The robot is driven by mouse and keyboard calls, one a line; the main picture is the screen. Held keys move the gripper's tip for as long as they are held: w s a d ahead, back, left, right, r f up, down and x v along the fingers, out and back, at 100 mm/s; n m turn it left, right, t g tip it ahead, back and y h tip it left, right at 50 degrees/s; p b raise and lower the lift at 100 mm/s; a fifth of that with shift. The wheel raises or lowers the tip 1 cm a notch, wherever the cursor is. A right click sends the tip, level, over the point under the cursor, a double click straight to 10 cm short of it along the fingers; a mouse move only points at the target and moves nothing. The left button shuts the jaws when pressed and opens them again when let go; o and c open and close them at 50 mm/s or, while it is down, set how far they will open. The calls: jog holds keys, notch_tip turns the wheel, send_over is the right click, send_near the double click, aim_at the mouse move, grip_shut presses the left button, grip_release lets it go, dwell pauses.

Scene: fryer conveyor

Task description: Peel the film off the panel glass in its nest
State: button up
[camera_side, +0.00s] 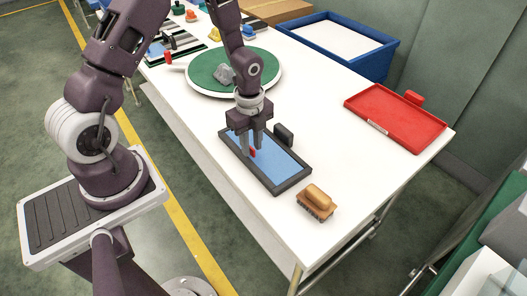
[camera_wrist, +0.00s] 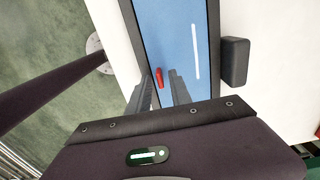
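The panel glass, covered by blue film (camera_side: 278,162), lies flat in a dark rectangular nest (camera_side: 293,185) on the white table. In the wrist view the blue film (camera_wrist: 186,30) carries a white streak, perhaps a reflection. A small red tab (camera_side: 252,153) stands near the film's left edge; it also shows in the wrist view (camera_wrist: 159,78). My gripper (camera_side: 252,148) points down over the nest's left part. In the wrist view its two fingers (camera_wrist: 162,82) are apart, with the red tab between their tips. Whether either finger touches the tab I cannot tell.
A dark block (camera_side: 284,134) sits at the nest's far side. A wooden-handled brush (camera_side: 317,199) lies near the table's front corner. A red tray (camera_side: 398,117) lies at right, a blue-walled bin (camera_side: 377,66) behind. A green round turntable (camera_side: 205,76) stands behind my gripper.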

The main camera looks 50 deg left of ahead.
aim_at(252, 148)
grip_shut()
notch_tip(252, 148, up, 9)
dwell(0.8)
